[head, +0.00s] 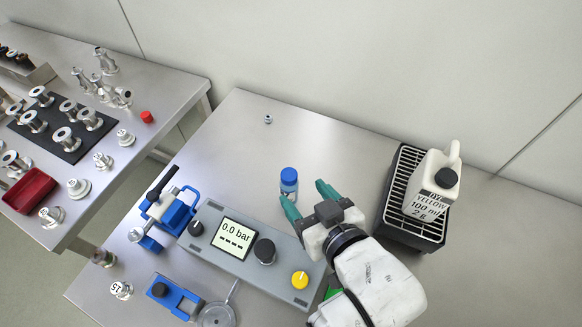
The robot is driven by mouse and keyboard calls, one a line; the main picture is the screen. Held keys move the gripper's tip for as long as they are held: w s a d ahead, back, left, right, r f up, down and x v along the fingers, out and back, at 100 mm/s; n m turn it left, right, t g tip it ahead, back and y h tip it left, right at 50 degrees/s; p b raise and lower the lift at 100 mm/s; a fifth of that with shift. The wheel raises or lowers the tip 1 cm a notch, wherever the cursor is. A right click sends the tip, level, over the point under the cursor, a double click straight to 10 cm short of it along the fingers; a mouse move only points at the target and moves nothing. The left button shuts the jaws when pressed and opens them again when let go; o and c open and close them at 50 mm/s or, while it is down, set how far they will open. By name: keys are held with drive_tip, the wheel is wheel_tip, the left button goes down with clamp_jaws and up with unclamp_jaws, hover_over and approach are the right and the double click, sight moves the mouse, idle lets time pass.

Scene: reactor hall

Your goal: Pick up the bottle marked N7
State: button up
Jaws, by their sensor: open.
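A small bottle with a blue cap (289,176) stands upright on the steel bench in the head view. Its body looks blue and white, and I cannot read a mark on it. No N7 mark is legible anywhere in view. My gripper (305,197) is open, with its teal fingers spread and nothing between them. It is just to the right of and nearer than the blue-capped bottle. The left fingertip appears very close to the bottle's lower part; I cannot tell whether they touch.
A grey pressure box (225,263) reading 0.0 bar lies in front. A white dye jug (428,197) stands on a black rack (393,217) at right. A blue clamp device (180,215) is left. A small metal fitting (268,119) lies behind; the bench around it is clear.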

sight(289, 175)
drive_tip(key=p+x, duration=0.1)
drive_tip(key=x, duration=0.5)
drive_tip(key=shift+w, duration=0.25)
drive_tip(key=shift+p+x, duration=0.55)
drive_tip(key=shift+x, duration=1.6)
drive_tip(key=shift+d, duration=0.1)
drive_tip(key=shift+c, duration=0.4)
drive_tip(key=c, duration=1)
drive_tip(key=shift+r, duration=0.1)
